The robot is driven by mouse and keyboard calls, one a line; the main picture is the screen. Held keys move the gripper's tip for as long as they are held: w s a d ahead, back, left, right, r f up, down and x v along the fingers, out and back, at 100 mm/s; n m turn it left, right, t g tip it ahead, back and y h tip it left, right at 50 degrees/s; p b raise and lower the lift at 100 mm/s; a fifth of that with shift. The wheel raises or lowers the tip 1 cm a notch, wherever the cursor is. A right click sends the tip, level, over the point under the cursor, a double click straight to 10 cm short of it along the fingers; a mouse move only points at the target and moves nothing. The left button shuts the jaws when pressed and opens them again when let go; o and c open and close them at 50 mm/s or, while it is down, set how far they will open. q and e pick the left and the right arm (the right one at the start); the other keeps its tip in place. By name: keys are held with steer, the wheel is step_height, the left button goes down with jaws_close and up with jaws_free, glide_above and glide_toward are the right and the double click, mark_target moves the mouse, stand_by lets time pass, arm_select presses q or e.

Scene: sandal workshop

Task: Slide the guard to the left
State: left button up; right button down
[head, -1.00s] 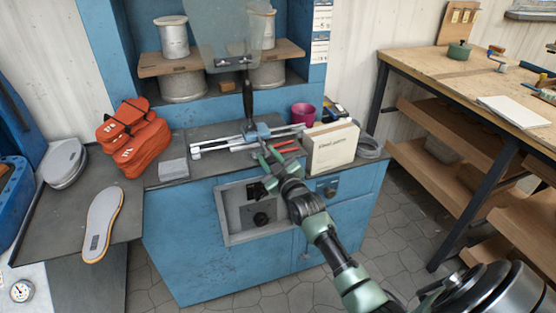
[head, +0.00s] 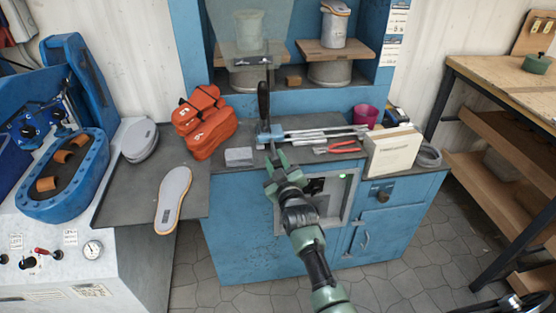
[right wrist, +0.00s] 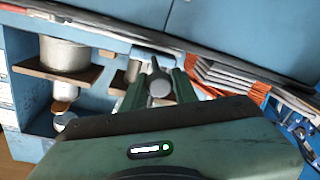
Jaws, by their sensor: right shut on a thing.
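The guard is a clear, greyish panel (head: 246,38) standing over the blue machine, in front of the left white spool. It rides on a silver rail (head: 318,134) along the bench top. Its carriage and upright black handle (head: 264,102) are at the rail's left end. My right gripper (head: 271,161) is at the front of the carriage, shut on a part of the guard. In the right wrist view a round grey knob end (right wrist: 159,86) sits between the fingers (right wrist: 157,92). The exact grip is partly hidden. My left gripper is not in view.
Orange sandal parts (head: 206,124) and a grey block (head: 239,157) lie left of the carriage. Red-handled pliers (head: 337,147), a cream box (head: 394,151) and a magenta cup (head: 366,115) are on the right. A sole (head: 172,200) lies on the left side shelf.

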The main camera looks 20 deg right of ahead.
steer(key=shift+a, duration=0.25)
steer(key=c, duration=1.1)
jaws_free()
steer(key=shift+w+a, duration=0.1)
steer(key=shift+s+f, duration=0.1)
steer(key=shift+s, duration=0.1)
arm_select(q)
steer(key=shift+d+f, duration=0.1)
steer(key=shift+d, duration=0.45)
arm_select(e)
steer(key=s+a, duration=0.1)
steer(key=s, duration=0.6)
steer(key=shift+s, duration=0.15)
